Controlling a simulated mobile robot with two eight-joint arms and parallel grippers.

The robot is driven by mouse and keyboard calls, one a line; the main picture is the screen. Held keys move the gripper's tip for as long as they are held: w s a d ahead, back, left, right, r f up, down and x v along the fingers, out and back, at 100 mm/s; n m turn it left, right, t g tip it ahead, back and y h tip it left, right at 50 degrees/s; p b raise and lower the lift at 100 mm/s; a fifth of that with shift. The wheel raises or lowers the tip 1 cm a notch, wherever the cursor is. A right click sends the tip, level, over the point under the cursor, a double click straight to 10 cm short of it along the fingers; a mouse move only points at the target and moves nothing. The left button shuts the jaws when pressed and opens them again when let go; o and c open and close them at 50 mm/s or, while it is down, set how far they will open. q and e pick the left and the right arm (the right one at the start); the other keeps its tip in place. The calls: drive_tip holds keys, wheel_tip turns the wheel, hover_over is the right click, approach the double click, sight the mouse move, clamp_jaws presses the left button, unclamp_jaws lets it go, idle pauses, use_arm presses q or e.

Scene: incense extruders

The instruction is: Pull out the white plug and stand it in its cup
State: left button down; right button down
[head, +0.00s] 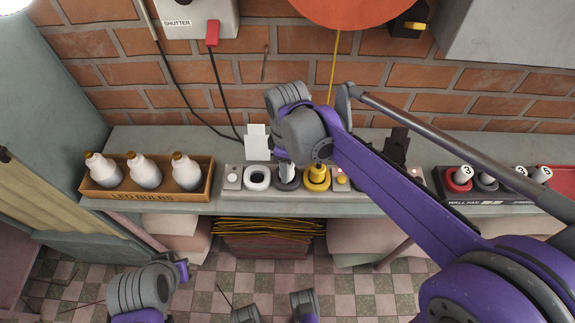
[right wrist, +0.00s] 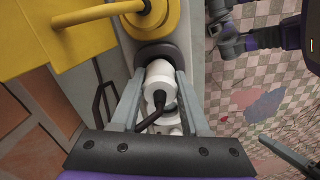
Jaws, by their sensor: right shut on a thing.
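My right gripper (head: 287,172) points down over the dark grey cup (head: 287,184), between the white cup (head: 257,178) and the yellow cup (head: 317,182). In the right wrist view its fingers (right wrist: 158,95) are shut on the white plug (right wrist: 160,72), a white cylinder with a black looped part. The plug overlaps the dark grey ring (right wrist: 153,50) there; I cannot tell whether it is inside or above it. The white cup looks empty in the head view. In the head view the arm and fingers mostly hide the plug.
A box of LED bulbs (head: 147,190) stands to the left on the shelf (head: 125,140). A white card (head: 257,142) stands behind the white cup. A rack with numbered pieces (head: 480,195) is at the right. A yellow part stands in the yellow cup, close to my gripper.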

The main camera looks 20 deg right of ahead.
drive_tip(key=shift+f, duration=0.45)
drive_tip(key=shift+c, duration=1.6)
unclamp_jaws()
wheel_tip(320, 180, up, 11)
drive_tip(key=shift+f+p, duration=0.1)
drive_tip(key=shift+p, duration=0.45)
drive_tip(key=s+d+f+m+t+p, duration=0.2)
drive_tip(key=s+d+m+p, duration=0.1)
drive_tip(key=s+m, duration=0.3)
drive_tip(key=s+d+f+m+t+p, duration=0.2)
drive_tip(key=s+d+m+t+p, duration=0.1)
drive_tip(key=s, duration=0.5)
drive_tip(key=m+p, duration=0.1)
drive_tip(key=m, duration=0.1)
drive_tip(key=shift+d+f+m+p, duration=0.25)
drive_tip(key=shift+f+m+p, duration=0.05)
drive_tip(key=shift+f+m, duration=0.1)
